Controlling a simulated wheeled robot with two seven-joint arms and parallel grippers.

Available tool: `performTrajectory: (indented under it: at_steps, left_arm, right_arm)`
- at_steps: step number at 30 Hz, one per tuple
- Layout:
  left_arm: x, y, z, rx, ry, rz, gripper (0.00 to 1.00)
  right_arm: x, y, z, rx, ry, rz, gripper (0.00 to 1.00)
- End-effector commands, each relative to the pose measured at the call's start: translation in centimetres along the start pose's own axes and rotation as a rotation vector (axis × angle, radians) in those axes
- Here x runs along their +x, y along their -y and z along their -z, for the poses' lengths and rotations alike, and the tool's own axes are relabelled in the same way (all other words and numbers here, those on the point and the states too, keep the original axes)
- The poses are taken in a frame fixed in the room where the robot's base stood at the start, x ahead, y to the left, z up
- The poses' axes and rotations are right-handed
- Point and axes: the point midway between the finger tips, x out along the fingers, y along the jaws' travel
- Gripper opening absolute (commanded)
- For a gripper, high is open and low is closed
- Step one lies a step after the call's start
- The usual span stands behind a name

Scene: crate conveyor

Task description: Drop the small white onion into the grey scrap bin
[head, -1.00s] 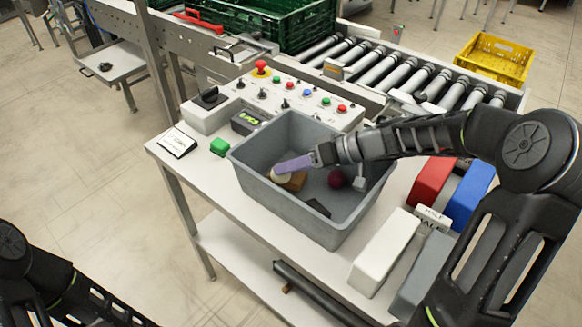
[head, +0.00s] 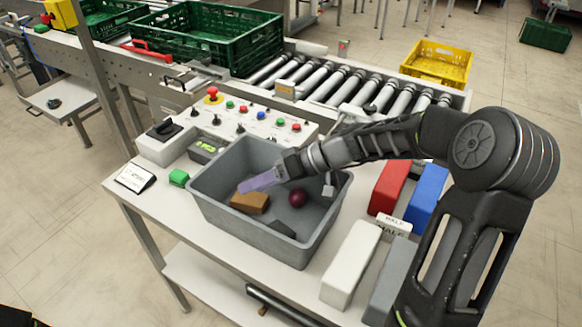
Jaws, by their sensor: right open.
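The grey scrap bin (head: 318,241) stands on the white table. My right gripper (head: 245,186), with pale purple fingers, reaches into the bin's opening from the right. It is open, though the gap between the fingers is hard to see from here. I cannot make out the small white onion now; it may be hidden by the fingers. A brown block (head: 250,203) lies in the bin just below the fingertips, and a dark red ball (head: 297,198) lies to its right. My left gripper is not in view.
A control panel (head: 252,115) with buttons stands behind the bin. A roller conveyor (head: 350,88) runs behind.

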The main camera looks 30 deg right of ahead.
Motion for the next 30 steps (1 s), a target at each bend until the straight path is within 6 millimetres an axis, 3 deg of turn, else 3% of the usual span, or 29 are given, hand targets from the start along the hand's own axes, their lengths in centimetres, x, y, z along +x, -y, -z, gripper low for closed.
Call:
performTrajectory:
  at_steps: [6, 13, 18, 30]
  left_arm:
    - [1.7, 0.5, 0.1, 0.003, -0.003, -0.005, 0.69]
    - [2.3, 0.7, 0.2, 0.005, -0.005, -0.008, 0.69]
    - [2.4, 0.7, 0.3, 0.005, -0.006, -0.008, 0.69]
    - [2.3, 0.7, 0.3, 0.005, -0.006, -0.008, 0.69]
  right_arm:
    - [-5.0, -0.4, -0.3, -0.001, -0.002, -0.005, 0.59]
    - [-8.9, -0.2, -0.2, 0.000, -0.001, 0.000, 0.59]
    - [-9.9, -0.1, -0.2, 0.000, 0.001, 0.002, 0.59]
    - [-9.9, -0.1, -0.1, 0.001, 0.001, 0.002, 0.59]
